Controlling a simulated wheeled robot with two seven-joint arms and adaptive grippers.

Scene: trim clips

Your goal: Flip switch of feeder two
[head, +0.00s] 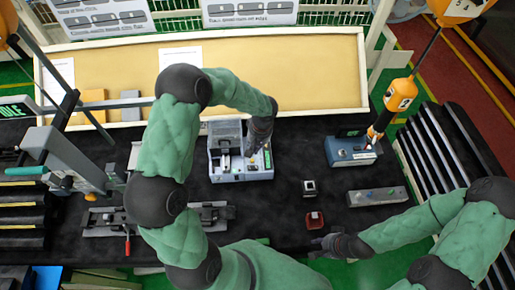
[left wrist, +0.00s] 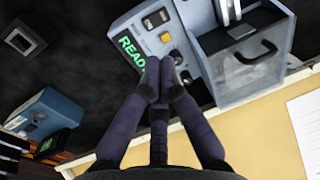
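A grey-white machine (head: 240,172) stands on the dark bench, with a control panel on its right side. My left gripper (head: 252,150) reaches over this panel. In the left wrist view its fingers (left wrist: 162,75) are together, very close to the panel, with nothing visible between them; they partly hide the controls. Contact cannot be told. My right gripper (head: 325,245) hovers near the bench's front edge, seemingly empty; its fingers are unclear.
A blue box (head: 343,153) stands right of the machine, below a hanging orange tool (head: 400,95). A grey bar (head: 377,196), a small block (head: 309,187) and a red piece (head: 314,220) lie in front. A clamp fixture (head: 105,222) is at left.

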